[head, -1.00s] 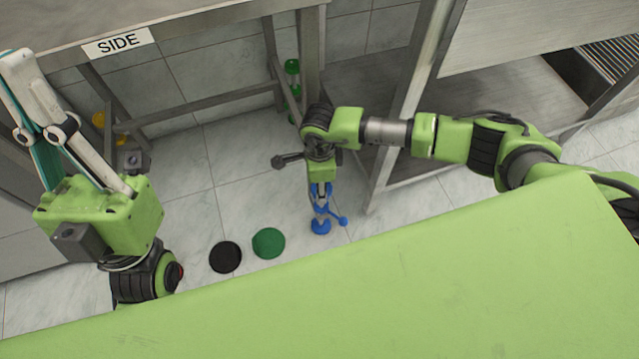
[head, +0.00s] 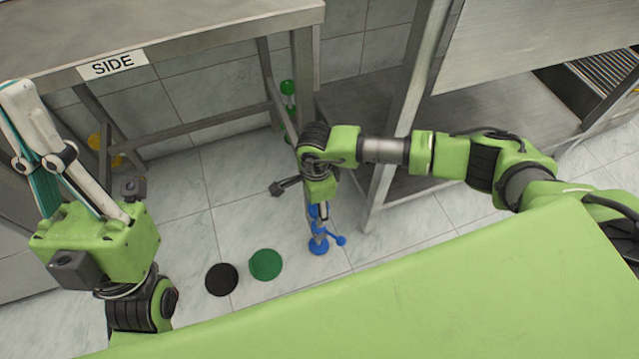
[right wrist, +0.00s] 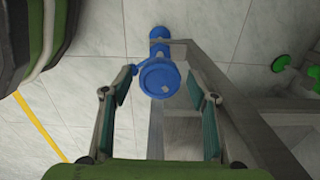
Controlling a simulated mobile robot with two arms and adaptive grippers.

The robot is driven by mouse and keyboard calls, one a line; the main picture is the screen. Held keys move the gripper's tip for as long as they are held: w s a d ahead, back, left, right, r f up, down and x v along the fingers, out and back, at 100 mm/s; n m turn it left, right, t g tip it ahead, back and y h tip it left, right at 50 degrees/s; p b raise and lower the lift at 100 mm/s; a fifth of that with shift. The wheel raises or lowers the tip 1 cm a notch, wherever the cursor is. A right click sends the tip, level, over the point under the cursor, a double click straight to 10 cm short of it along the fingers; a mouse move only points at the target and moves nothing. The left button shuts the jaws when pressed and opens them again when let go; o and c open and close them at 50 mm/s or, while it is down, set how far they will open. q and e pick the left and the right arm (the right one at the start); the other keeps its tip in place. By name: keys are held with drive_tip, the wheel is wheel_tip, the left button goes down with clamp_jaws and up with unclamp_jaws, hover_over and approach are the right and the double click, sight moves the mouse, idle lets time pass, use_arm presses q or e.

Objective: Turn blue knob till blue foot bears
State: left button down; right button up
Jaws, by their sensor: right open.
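The blue knob (right wrist: 160,78) is a round blue cap seen end-on in the right wrist view. My right gripper (right wrist: 163,73) is open, with one teal-padded finger on each side of the knob and gaps visible between. In the head view my right gripper (head: 318,212) points down over the blue fitting and hides part of the knob. Below it, the blue foot (head: 318,249) is a small disc at the floor, with a blue side arm (head: 341,241). I cannot tell whether the foot presses on the floor. My left gripper (head: 28,120) is raised at the left, away from it.
A steel table with a SIDE label (head: 113,65) stands at upper left. A green fitting (head: 288,100) stands at its far leg. Black (head: 221,279) and green (head: 265,265) discs lie on the floor. A steel frame with a low shelf (head: 365,100) stands right of the gripper.

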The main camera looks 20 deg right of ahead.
drive_tip(key=n+b, duration=0.1)
drive_tip(key=n, duration=0.4)
drive_tip(key=shift+f+b, duration=0.15)
drive_tip(key=shift+b, duration=0.2)
drive_tip(key=n+b, duration=0.1)
drive_tip(key=n, duration=0.5)
drive_tip(key=shift+s, duration=0.2)
drive_tip(key=n, duration=0.2)
drive_tip(key=n+b, duration=0.1)
drive_tip(key=n, duration=0.2)
drive_tip(key=shift+s+d+n, duration=0.1)
drive_tip(key=shift+d+n, duration=0.1)
drive_tip(key=shift+n, duration=0.1)
drive_tip(key=n, duration=0.6)
drive_tip(key=shift+d+b, duration=0.1)
drive_tip(key=shift+b, duration=0.3)
wheel_tip(320, 180, up, 14)
drive_tip(key=p, duration=0.5)
drive_tip(key=shift+n, duration=0.3)
